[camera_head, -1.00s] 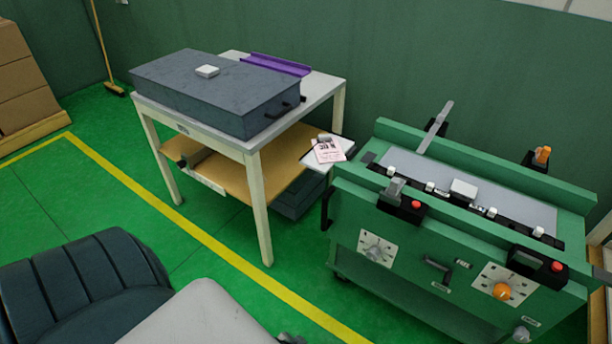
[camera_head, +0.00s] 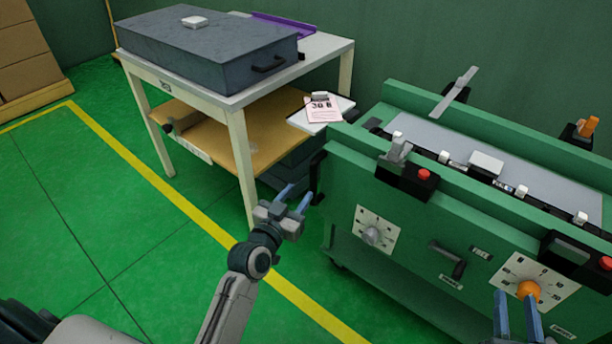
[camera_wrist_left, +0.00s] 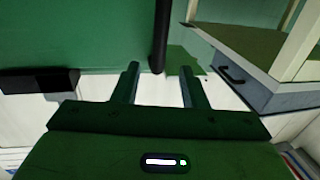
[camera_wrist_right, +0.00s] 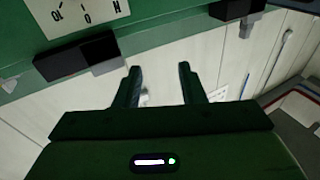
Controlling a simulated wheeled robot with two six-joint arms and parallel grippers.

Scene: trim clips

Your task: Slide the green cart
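The green cart (camera_head: 400,222) stands at the right in the head view, with dials, red buttons and a black side handle (camera_head: 317,178) at its left end. My left gripper (camera_head: 291,196) is open and empty, just left of that handle. In the left wrist view the dark handle bar (camera_wrist_left: 161,35) lies ahead, between the lines of the left gripper's open fingers (camera_wrist_left: 160,80). My right gripper (camera_head: 517,314) is open in front of the cart's orange knob (camera_head: 528,291). Its spread fingers show in the right wrist view (camera_wrist_right: 159,82) with nothing between them.
A white table (camera_head: 238,100) with a grey case (camera_head: 210,52) stands left of the cart. A clipboard with a pink sheet (camera_head: 323,110) sits between them. A yellow floor line (camera_head: 170,198) runs past the table. Green floor at the left is clear. Boxes (camera_head: 22,55) stand far left.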

